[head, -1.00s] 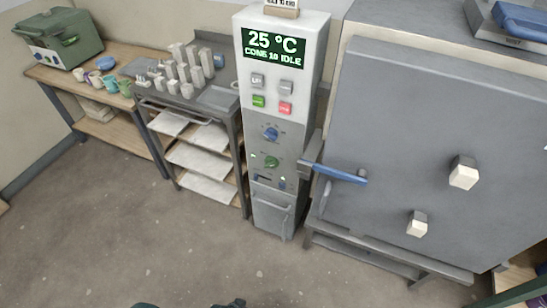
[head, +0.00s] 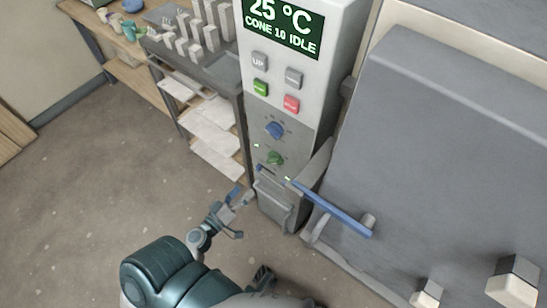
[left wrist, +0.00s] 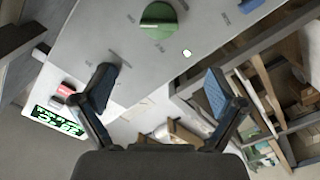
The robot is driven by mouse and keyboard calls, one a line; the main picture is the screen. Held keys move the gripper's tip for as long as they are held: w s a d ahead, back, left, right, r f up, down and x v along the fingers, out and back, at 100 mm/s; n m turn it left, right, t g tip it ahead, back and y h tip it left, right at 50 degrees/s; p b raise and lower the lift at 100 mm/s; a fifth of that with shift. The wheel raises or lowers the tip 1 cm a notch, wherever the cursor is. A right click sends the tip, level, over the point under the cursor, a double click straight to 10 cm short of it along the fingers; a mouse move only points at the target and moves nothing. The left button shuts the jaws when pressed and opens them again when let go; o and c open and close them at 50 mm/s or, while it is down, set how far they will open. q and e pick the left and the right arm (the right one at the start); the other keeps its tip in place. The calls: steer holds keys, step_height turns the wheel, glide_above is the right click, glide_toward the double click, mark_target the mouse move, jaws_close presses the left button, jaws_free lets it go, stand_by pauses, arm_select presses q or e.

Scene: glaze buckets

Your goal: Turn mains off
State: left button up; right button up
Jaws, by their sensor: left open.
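The kiln controller (head: 290,95) is a tall grey cabinet with a lit display reading 25 °C, cone 10 idle. On its lower panel are a blue knob (head: 275,130) and a green knob (head: 275,158), with small green lights lit beside them. I cannot read which control is the mains. My left gripper (head: 238,202) is open and empty, in front of the cabinet, below and left of the green knob. In the left wrist view the green knob (left wrist: 159,20) shows beyond the open fingers (left wrist: 158,90), apart from them.
The kiln door (head: 455,170) stands right of the cabinet, with a blue-handled lever (head: 335,208) projecting near the panel. A metal rack with pale shelves (head: 205,120) stands to the left. The floor (head: 90,190) at left is clear.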

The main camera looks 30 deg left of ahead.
mark_target(270, 162)
arm_select(q)
steer(key=w+p, duration=0.1)
steer(key=w, duration=0.3)
steer(key=w+p, duration=0.1)
steer(key=w, duration=0.4)
steer(key=w+d+p, duration=0.1)
steer(key=w+p, duration=0.1)
steer(key=w, duration=0.2)
steer(key=shift+w+d, duration=0.1)
steer(key=shift+w, duration=0.9)
arm_select(e)
steer(key=s+x, duration=0.2)
steer(key=x, duration=1)
steer(key=shift+s+f+g, duration=0.3)
steer(key=shift+s+f, duration=0.05)
steer(key=shift+f, duration=0.1)
arm_select(q)
steer(key=c, duration=1.1)
